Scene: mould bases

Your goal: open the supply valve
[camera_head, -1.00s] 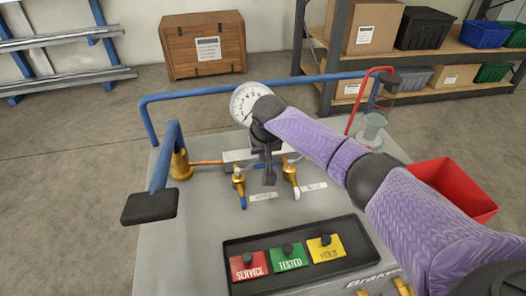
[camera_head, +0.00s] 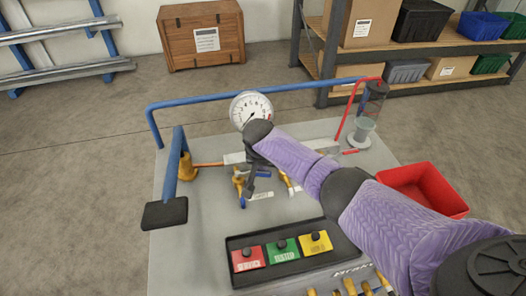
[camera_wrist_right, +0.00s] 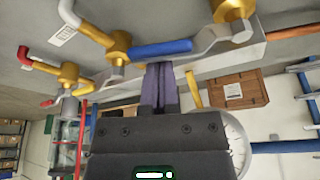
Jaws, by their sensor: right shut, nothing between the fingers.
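The test bench (camera_head: 195,245) carries a pipe line with brass valves. The left brass valve (camera_head: 239,182) has a blue tip below it. A blue lever (camera_head: 264,174) lies sideways beside my right gripper (camera_head: 251,194), and it also shows in the wrist view (camera_wrist_right: 161,48). The right brass valve (camera_head: 287,183) is partly hidden by my right arm. My right gripper (camera_wrist_right: 160,68) is shut and empty. Its fingertips are right against or just beside the blue lever; I cannot tell if they touch. Which lever is the supply valve's cannot be read.
A pressure gauge (camera_head: 251,107) stands behind the gripper. A black tray (camera_head: 233,278) holds red, green and yellow tags in front. A blue lever arm with a black pad (camera_head: 165,213) rises at left. A red bin (camera_head: 425,188) and clear cup (camera_head: 363,130) are at right.

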